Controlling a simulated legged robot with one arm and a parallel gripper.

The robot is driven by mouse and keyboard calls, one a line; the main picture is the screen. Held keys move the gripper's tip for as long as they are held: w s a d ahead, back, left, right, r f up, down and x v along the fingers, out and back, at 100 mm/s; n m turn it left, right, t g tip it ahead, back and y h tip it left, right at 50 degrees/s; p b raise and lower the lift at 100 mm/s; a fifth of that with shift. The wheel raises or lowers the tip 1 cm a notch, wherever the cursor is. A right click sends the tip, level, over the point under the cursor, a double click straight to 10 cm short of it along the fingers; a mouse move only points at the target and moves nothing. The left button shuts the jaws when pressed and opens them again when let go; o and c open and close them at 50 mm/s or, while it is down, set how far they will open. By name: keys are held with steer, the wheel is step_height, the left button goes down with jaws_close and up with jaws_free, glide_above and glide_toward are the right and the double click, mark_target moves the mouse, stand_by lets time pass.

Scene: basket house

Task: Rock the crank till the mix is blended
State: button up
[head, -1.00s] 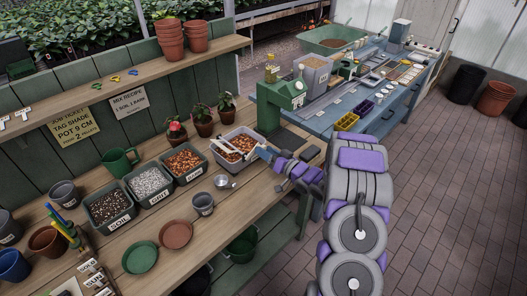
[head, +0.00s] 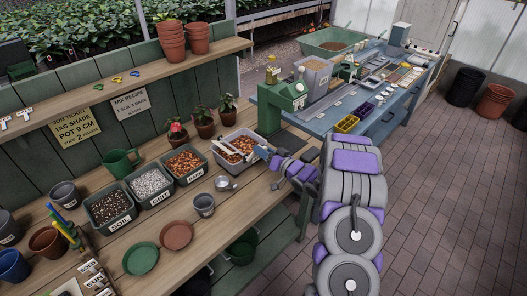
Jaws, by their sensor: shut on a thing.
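A grey mixing tub (head: 258,134) holding brown and orange mix sits on the wooden bench, in front of a green machine (head: 283,101). A pale bar, apparently the crank (head: 230,152), lies across the tub. My gripper (head: 262,152) is at the tub's right edge, shut on what looks like the crank's end; its fingertips are small and partly hidden. The mix looks uneven, with light and dark bits. Bins labelled soil (head: 110,207), grit (head: 150,184) and bark (head: 185,164) stand in a row to the left of the tub.
A small metal scoop (head: 225,183) and a grey pot (head: 204,205) lie close in front of the tub. Potted seedlings (head: 203,122) stand behind it. A green saucer (head: 141,258) and a brown saucer (head: 176,235) are nearer. A blue bench (head: 330,120) adjoins on the right.

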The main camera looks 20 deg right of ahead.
steer(key=shift+f, duration=0.1)
jaws_close()
steer(key=shift+s+r+n+p, duration=0.1)
steer(key=shift+r+n+p, duration=0.15)
steer(key=shift+p, duration=0.35)
steer(key=shift+f, duration=0.15)
steer(key=o, duration=0.5)
jaws_free()
steer(key=o, duration=0.4)
steer(key=shift+d, duration=0.15)
